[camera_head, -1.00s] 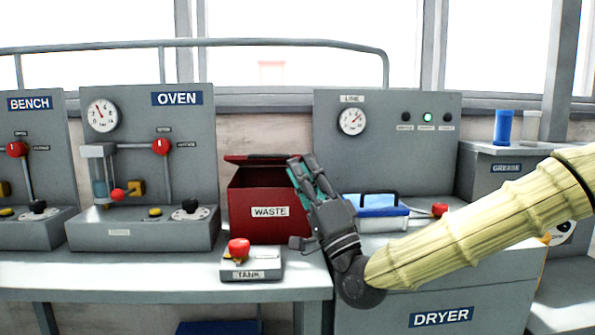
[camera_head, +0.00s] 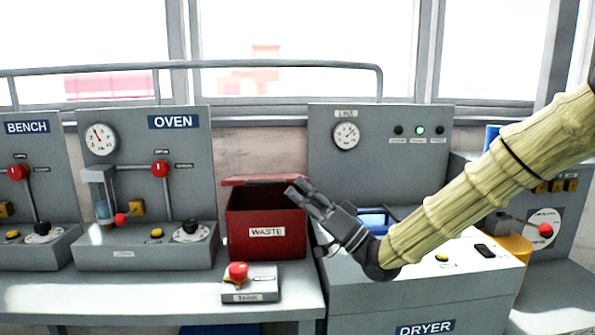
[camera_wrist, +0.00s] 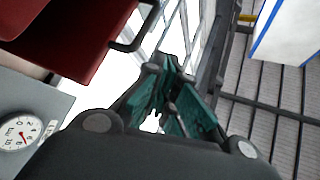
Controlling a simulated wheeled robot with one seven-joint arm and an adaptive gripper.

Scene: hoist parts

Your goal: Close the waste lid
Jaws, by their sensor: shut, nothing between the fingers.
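The red waste bin (camera_head: 266,236), labelled WASTE, stands on the bench in the middle of the head view. Its lid (camera_head: 250,181) shows as a thin red strip at the top back, above a dark opening, so it looks open. My gripper (camera_head: 298,191) is shut and empty at the bin's upper right corner, fingers pointing up and left. I cannot tell whether it touches the bin. In the wrist view the closed fingers (camera_wrist: 172,100) are in the middle.
The oven panel (camera_head: 190,140) stands left of the bin. The tank block (camera_head: 250,290) with a red knob sits in front. The grey dryer (camera_head: 425,290) and its gauge panel (camera_head: 380,170) are at right. A blue-topped box (camera_head: 375,219) is partly hidden behind my gripper.

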